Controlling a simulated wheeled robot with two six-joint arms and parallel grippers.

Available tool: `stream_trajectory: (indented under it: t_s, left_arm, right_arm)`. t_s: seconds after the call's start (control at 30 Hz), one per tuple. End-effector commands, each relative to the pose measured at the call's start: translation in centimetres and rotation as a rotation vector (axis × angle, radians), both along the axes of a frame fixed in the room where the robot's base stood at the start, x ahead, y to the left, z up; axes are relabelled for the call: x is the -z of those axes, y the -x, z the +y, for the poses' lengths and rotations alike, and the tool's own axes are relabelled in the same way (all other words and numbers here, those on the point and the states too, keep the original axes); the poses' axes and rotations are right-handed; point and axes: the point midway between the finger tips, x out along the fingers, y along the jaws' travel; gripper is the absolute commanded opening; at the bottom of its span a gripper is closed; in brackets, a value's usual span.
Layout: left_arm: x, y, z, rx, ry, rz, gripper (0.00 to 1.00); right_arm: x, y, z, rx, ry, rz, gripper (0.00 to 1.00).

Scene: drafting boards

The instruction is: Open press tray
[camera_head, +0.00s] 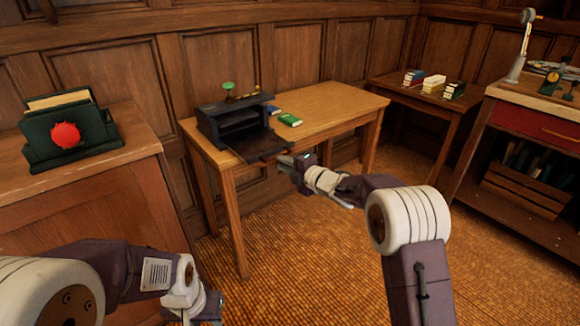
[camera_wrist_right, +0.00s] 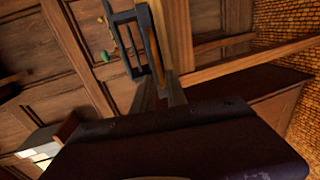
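The dark press (camera_head: 222,112) stands on the left end of the wooden table. Its dark flat tray (camera_head: 256,146) extends out of the front, past the table edge. My right gripper (camera_head: 287,160) is at the tray's front right end, touching or very close to it. The wrist view shows the press (camera_wrist_right: 137,48) turned sideways, beyond the right fingers (camera_wrist_right: 162,95). Whether those fingers are closed on the tray is unclear. My left gripper (camera_head: 207,312) is low at the bottom of the head view, away from the press; its fingers are not clear.
A cabinet with a dark green file holder (camera_head: 70,135) stands left. A side table with books (camera_head: 433,84) and a workbench stand right. The floor in front is clear.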

Motion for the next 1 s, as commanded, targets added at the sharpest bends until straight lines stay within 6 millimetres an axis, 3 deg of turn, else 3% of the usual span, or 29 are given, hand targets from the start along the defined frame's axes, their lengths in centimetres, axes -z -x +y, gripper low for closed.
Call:
stream_trajectory:
  t_s: [0.2,0.57,0.67,0.77,0.87,1.0]
  left_arm:
    - [-0.5,0.0,0.0,0.000,0.000,0.000,0.36]
    - [-0.5,0.0,0.0,0.000,0.000,0.000,0.36]
    - [-0.5,0.0,0.0,0.000,0.000,0.000,0.36]
    - [-0.5,0.0,0.0,0.000,0.000,0.000,0.36]
    - [-0.5,0.0,0.0,0.000,0.000,0.000,0.36]
    - [-0.5,0.0,0.0,0.000,0.000,0.000,0.36]
  right_arm:
    - [-0.7,2.4,-1.8,0.001,-0.001,0.000,0.18]
    - [-0.9,2.8,-2.0,0.000,0.000,-0.002,0.18]
    - [-2.9,2.9,-2.1,0.002,-0.002,-0.037,0.18]
    - [-6.5,4.8,-3.1,0.046,-0.030,-0.060,0.18]
    - [-4.3,7.8,-8.1,0.306,-0.153,0.161,0.18]
    - [2.4,13.8,-13.6,0.668,-0.360,0.528,0.18]
